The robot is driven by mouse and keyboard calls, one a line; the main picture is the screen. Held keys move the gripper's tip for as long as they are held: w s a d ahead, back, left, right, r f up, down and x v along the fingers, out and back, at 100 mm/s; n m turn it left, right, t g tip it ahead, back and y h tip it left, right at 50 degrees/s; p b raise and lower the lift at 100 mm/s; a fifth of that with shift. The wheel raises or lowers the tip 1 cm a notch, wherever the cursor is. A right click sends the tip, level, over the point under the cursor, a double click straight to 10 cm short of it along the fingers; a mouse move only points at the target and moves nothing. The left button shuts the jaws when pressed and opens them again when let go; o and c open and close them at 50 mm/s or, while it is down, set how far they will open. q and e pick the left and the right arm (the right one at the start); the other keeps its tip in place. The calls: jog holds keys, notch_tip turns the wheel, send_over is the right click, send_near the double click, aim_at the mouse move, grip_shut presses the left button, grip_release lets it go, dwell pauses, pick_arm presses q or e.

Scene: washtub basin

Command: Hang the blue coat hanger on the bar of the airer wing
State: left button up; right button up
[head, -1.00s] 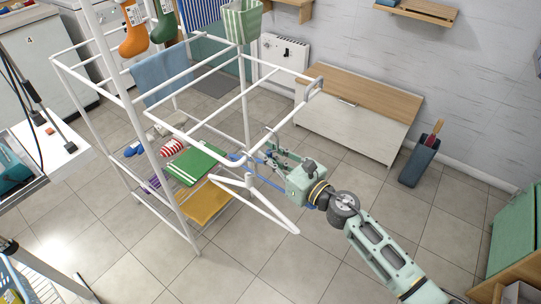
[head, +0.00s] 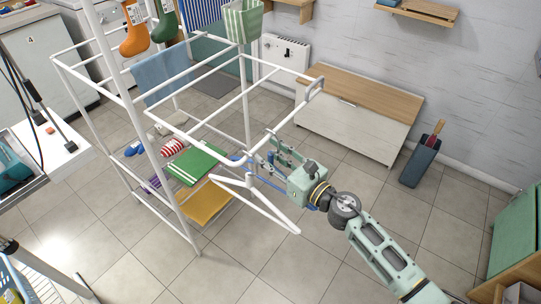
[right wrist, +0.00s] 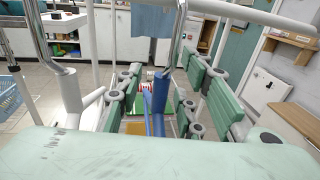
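The blue coat hanger (right wrist: 155,108) stands upright between the fingers of my right gripper (right wrist: 165,98), with clear gaps on both sides. Its metal hook rises to the white bar of the airer wing (right wrist: 250,12); I cannot tell exactly how the hook sits over it. In the head view, part of the blue hanger (head: 270,183) shows below my right gripper (head: 268,155), which is open beside the wing's lower front corner. A white hanger (head: 268,208) hangs beside the blue one and partly hides it. My left gripper is not in view.
The white airer (head: 158,160) fills the left middle, with folded cloths on its lower rack. Stockings and towels hang at the back. A wooden-topped cabinet (head: 350,125) stands behind my right gripper. The floor (head: 330,235) is clear in front.

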jog(key=v, duration=1.1)
jog(key=shift+s+d, duration=0.25)
jog(key=shift+s, duration=0.05)
